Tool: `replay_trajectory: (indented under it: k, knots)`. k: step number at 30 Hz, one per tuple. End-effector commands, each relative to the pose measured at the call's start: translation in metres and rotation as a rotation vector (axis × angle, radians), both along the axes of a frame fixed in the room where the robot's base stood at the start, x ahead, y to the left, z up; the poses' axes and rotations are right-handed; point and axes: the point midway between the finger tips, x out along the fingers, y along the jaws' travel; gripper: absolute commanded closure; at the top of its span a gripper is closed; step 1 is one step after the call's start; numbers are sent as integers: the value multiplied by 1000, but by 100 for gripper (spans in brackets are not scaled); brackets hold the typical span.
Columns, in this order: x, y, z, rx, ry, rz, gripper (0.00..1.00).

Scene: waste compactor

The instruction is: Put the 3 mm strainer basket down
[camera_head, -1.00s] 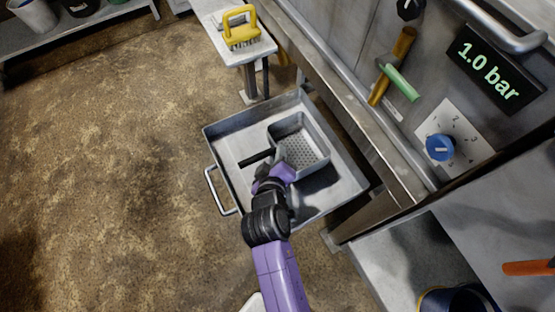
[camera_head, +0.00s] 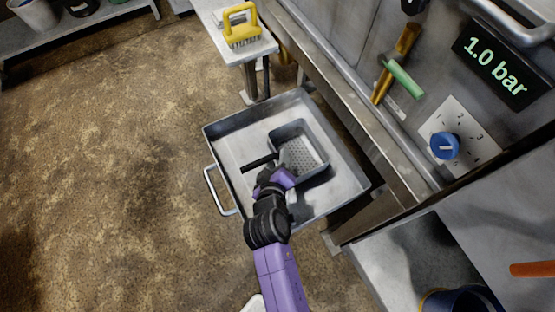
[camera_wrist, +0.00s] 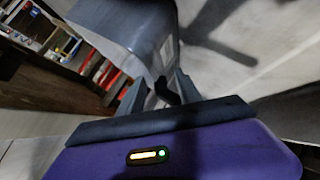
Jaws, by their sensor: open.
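The strainer basket (camera_head: 301,155), a grey metal box with a perforated floor, sits upright within the square metal tray (camera_head: 233,142), toward its right side. A black handle (camera_head: 259,163) shows left of my gripper. My gripper (camera_head: 277,177) is at the basket's near wall, its fingertips mostly hidden by my wrist. In the wrist view the basket's grey outer wall (camera_wrist: 130,22) is just ahead of my gripper (camera_wrist: 161,92). The fingers stand apart, with a small dark part of the basket between them. Whether they touch it, I cannot tell.
The tray has a loop handle (camera_head: 214,191) on its left. A bench with a yellow brush (camera_head: 240,27) stands behind it. The compactor's steel frame, with a blue knob (camera_head: 444,146) and a 1.0 bar display (camera_head: 497,65), borders the right. Floor at left is clear.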

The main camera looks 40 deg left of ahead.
Motion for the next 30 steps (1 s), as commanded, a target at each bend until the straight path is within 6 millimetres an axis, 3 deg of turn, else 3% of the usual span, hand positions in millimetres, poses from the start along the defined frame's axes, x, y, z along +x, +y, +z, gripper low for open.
replay_trajectory:
  k: [7, 21, 30]
  knots:
    - [-7, -5, 7, 0, 0, 0, 59]
    - [-70, -48, 53, 0, 1, 1, 59]
    - [-85, -58, 63, -1, 0, -1, 59]
